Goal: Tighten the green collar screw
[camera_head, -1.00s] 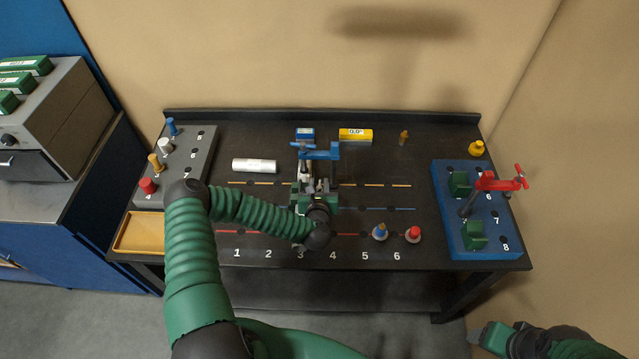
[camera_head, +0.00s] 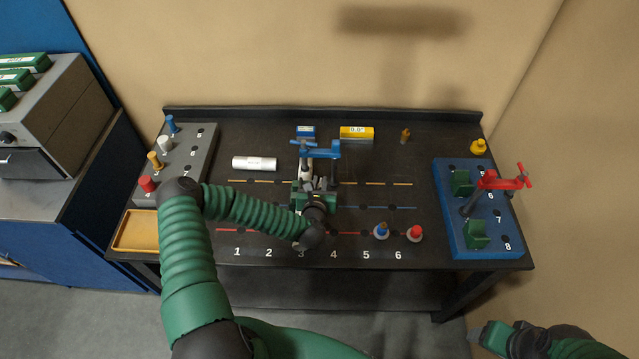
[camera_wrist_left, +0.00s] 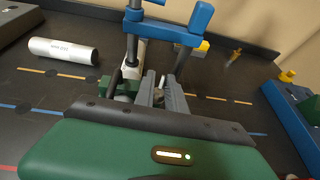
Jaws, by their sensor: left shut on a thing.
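The green collar (camera_head: 300,200) sits at the middle of the bench under a blue-handled clamp (camera_head: 322,149). In the left wrist view, a green part of the collar (camera_wrist_left: 104,86) shows left of the fingers, and the blue clamp (camera_wrist_left: 170,30) rises behind them. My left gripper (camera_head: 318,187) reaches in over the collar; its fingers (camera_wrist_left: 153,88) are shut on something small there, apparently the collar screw. The screw is mostly hidden by the fingers, and a small pale tip shows between them. My right gripper (camera_head: 492,338) is at the lower right, away from the bench.
A white cylinder (camera_head: 254,163) lies left of the clamp. A yellow block (camera_head: 357,133) stands behind. Blue-topped (camera_head: 381,231) and red-topped (camera_head: 414,233) pegs stand front right. A blue base (camera_head: 487,242) with a red clamp (camera_head: 503,181) is at right, a grey peg rack (camera_head: 196,165) at left.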

